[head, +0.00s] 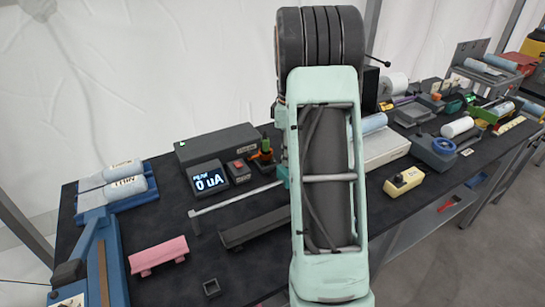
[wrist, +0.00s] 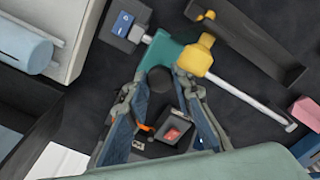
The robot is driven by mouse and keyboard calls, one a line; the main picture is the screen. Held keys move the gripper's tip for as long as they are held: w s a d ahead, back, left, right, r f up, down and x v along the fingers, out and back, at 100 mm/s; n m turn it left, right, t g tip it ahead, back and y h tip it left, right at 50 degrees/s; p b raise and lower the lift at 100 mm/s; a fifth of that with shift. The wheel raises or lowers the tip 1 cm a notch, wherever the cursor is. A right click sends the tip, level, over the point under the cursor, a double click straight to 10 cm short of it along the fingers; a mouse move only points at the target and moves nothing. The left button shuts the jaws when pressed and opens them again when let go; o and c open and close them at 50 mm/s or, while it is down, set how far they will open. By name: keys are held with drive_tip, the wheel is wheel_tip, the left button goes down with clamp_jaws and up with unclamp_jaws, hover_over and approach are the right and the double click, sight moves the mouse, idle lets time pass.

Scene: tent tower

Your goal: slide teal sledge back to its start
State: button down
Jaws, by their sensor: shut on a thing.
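The teal sledge (wrist: 170,52) sits on a pale straight rail (wrist: 255,104), close to the rail's upper-left end in the wrist view. A yellow piece (wrist: 195,55) is right beside the sledge on the rail. My gripper (wrist: 160,76) has its fingers at the sledge's near side, around a dark round part, and is shut on the sledge. In the head view the rail (head: 235,198) runs toward my arm, and a small bit of the teal sledge (head: 281,172) shows beside it. My arm hides the gripper and most of the sledge there.
A black channel-shaped tray (head: 255,228) lies in front of the rail. A display reading 0 uA (head: 208,181) and a red-button box (head: 238,170) stand behind it. A pink block (head: 158,255) is at left front. A small blue-switched box (wrist: 122,25) is near the rail's end.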

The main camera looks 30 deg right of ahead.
drive_tip(key=shift+d, duration=0.45)
drive_tip(key=shift+r, duration=0.1)
drive_tip(key=c, duration=1.7)
unclamp_jaws()
drive_tip(key=shift+d, duration=0.15)
drive_tip(key=shift+o, duration=0.2)
wheel_tip(320, 180, up, 12)
